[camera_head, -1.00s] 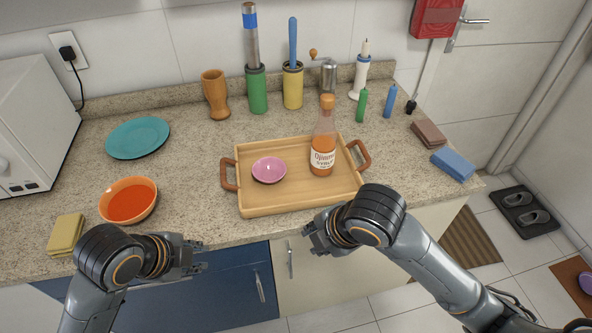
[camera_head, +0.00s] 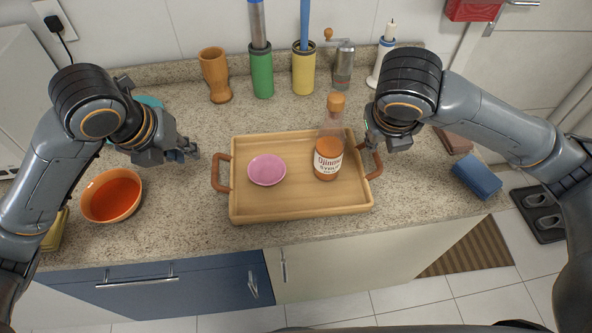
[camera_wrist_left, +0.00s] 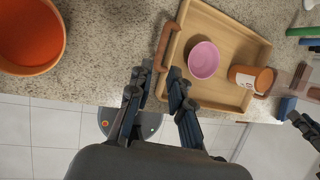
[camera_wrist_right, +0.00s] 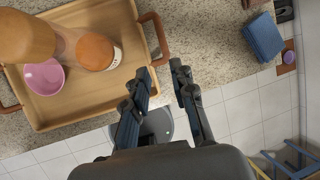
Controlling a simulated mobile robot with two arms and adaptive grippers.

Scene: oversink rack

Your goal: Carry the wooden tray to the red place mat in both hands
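The wooden tray (camera_head: 300,213) lies on the counter with a pink bowl (camera_head: 267,170) and a syrup bottle (camera_head: 328,155) on it. Its left handle (camera_head: 216,173) and right handle (camera_head: 375,162) are brown loops. My left gripper (camera_head: 190,152) is open and empty, up and left of the left handle. In the left wrist view its fingers (camera_wrist_left: 158,88) are apart, near that handle (camera_wrist_left: 167,45). My right gripper (camera_head: 385,145) is beside the right handle, partly covering it in the head view. In the right wrist view its fingers (camera_wrist_right: 162,78) are apart and empty. I see no red place mat.
An orange bowl of red food (camera_head: 111,195) stands left of the tray. A teal plate (camera_head: 150,102) is partly hidden behind my left arm. A wooden cup (camera_head: 215,75), green holder (camera_head: 262,75), yellow holder (camera_head: 303,72) and grinder (camera_head: 343,68) line the back. A blue cloth (camera_head: 476,176) lies right.

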